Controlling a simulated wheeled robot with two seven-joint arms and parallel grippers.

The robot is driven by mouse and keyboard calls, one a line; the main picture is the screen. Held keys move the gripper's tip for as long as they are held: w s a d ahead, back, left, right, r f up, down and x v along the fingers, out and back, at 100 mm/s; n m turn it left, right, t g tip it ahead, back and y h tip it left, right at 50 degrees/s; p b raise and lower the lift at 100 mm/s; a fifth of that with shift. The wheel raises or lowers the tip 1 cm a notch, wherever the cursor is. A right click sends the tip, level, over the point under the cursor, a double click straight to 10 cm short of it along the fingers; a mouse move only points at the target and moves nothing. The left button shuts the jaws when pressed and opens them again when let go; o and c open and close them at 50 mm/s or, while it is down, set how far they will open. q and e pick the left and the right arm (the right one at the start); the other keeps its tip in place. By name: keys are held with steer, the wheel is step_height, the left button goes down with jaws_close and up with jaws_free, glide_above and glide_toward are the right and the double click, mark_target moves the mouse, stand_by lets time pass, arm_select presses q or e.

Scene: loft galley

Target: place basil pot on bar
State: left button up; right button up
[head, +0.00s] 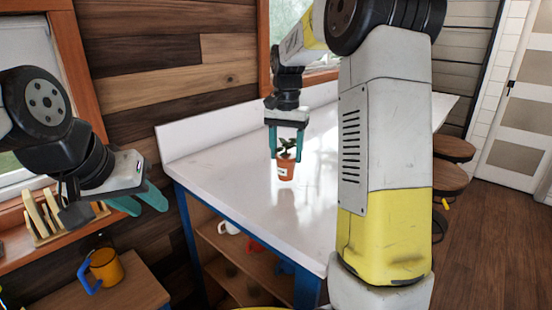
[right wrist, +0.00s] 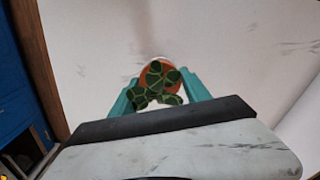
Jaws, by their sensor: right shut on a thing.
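The basil pot (head: 287,168) is a small terracotta pot with a pale label and dark green leaves. My right gripper (head: 287,145) is shut on it from above and holds it upright over the white bar (head: 225,185). I cannot tell whether the pot's base touches the bar top. In the right wrist view the pot (right wrist: 160,72) shows between the teal fingers, its leaves covering much of it, with the white bar top (right wrist: 230,40) behind. My left gripper (head: 140,203) is empty at the left, its teal fingers apart, away from the bar.
Shelves under the bar (head: 240,255) hold a white mug and other items. A low wooden table (head: 125,290) at lower left carries a yellow mug (head: 104,267) with a blue handle. Round stools (head: 445,175) stand at the right. The bar top around the pot is clear.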

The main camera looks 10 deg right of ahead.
steer(key=shift+f, duration=1.1)
steer(key=shift+f, duration=0.15)
steer(key=o, duration=1.6)
steer(key=shift+o, duration=0.2)
